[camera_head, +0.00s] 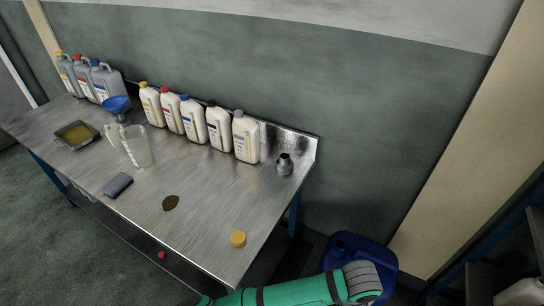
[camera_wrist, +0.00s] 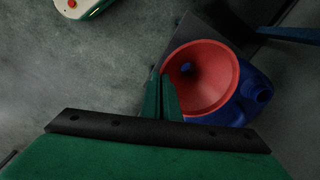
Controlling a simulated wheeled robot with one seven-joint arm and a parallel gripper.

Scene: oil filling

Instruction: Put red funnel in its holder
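The red funnel (camera_wrist: 212,62) shows in the wrist view with its wide mouth toward the camera and a dark hole inside. My gripper (camera_wrist: 161,78) has its two green fingers close together at the funnel's left rim. One finger lies over the rim and the other outside it, so they appear shut on the rim. The funnel overlaps a blue jug (camera_wrist: 256,88) behind it; the gap between them cannot be told. In the head view the funnel and fingertips are not visible; my green arm crosses the bottom. I cannot make out a holder for the red funnel.
A metal table (camera_head: 215,205) carries several bottles along its back, a blue funnel (camera_head: 115,104), a clear pitcher (camera_head: 137,146), a tray (camera_head: 76,136), a grey nozzle (camera_head: 285,164) and a yellow cap (camera_head: 238,239). A blue jug (camera_head: 378,252) stands beyond its right end.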

